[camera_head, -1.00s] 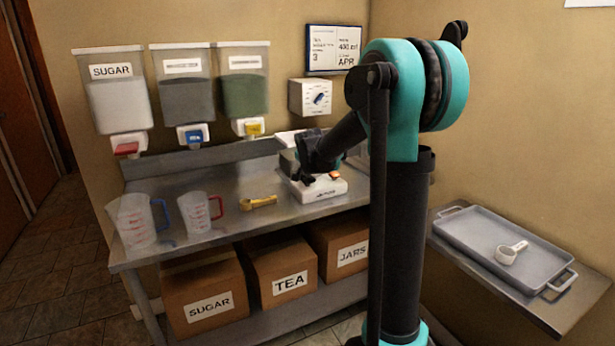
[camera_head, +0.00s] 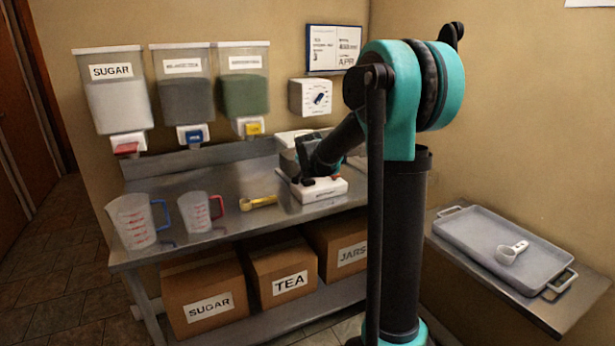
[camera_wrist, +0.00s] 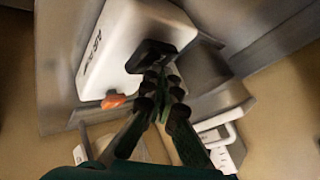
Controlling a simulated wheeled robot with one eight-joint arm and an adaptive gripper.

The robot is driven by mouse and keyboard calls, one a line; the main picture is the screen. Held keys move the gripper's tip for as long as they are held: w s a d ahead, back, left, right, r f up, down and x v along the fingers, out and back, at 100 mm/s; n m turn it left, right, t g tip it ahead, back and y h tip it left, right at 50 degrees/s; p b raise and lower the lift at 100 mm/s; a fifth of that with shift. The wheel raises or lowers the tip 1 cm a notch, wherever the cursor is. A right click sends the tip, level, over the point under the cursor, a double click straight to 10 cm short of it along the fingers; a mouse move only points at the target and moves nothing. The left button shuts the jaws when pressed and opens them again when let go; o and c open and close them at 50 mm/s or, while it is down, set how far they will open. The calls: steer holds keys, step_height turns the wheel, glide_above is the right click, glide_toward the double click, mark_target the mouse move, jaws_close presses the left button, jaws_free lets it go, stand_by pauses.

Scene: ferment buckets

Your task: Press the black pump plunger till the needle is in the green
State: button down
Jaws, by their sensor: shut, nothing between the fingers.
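A white box-shaped pump base (camera_head: 322,191) with dark lettering sits on the metal bench. In the wrist view the white base (camera_wrist: 130,38) fills the upper left, with an orange part (camera_wrist: 113,101) at its near edge. The black plunger (camera_wrist: 160,56) shows as a dark pad just beyond my fingertips. My gripper (camera_wrist: 158,72) is shut and empty, its tips at the plunger; whether they touch it is unclear. In the head view my gripper (camera_head: 308,181) is low over the base and hides part of it. I cannot make out a gauge needle or a green zone.
A yellow scoop (camera_head: 258,202), a red-handled jug (camera_head: 196,212) and a blue-handled jug (camera_head: 134,222) stand left on the bench (camera_head: 235,228). Three dispensers hang behind, beside a white dial box (camera_head: 309,97). A grey tray (camera_head: 490,240) lies on the right shelf.

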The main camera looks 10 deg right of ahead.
mark_target(308, 181)
steer(key=shift+f, duration=0.35)
stand_by(0.5)
steer(key=shift+r, duration=2)
steer(key=shift+r, duration=0.1)
steer(key=shift+r, duration=2.4)
steer(key=shift+s, duration=0.1)
steer(key=s+d+f+n+g, duration=0.1)
steer(key=s+f+n, duration=0.2)
steer(key=s+f, duration=0.5)
steer(key=s+d+f+n+g, duration=0.1)
steer(key=s+f, duration=0.7)
steer(key=s, duration=1.1)
steer(key=s+d+f+n+g+y, duration=0.1)
steer(key=s+f+n, duration=0.5)
steer(key=s, duration=0.7)
steer(key=shift+s+d+f+g, duration=0.35)
steer(key=shift+d+f+g, duration=0.15)
steer(key=shift+f+g, duration=0.45)
